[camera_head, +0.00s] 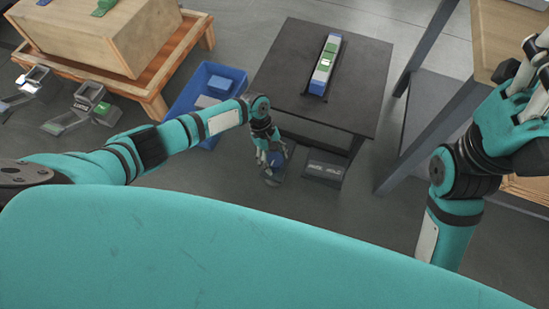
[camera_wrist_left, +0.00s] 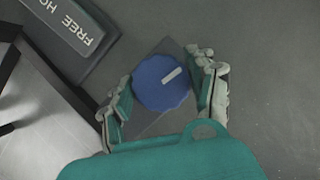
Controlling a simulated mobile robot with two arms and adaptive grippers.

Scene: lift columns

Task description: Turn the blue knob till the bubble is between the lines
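The blue knob (camera_wrist_left: 160,85) is a round scalloped disc with a pale mark, on a grey base. In the head view the knob (camera_head: 277,158) is partly covered by my left gripper (camera_head: 268,146), low by the table's front left corner. In the wrist view my left gripper (camera_wrist_left: 163,76) is open, with one finger on either side of the knob. The right finger shows a small gap; contact on the left is unclear. The spirit level (camera_head: 324,68) lies on the dark table with a green vial; its bubble and lines are too small to read. My right gripper (camera_head: 527,72) is at the right edge, partly cut off.
The dark table (camera_head: 359,80) is otherwise bare. A grey plate with lettering (camera_head: 325,168) lies beside the knob and shows as "FREE HO" in the wrist view (camera_wrist_left: 72,22). A blue crate (camera_head: 181,108) stands left of the table. A wooden box (camera_head: 112,37) is at upper left.

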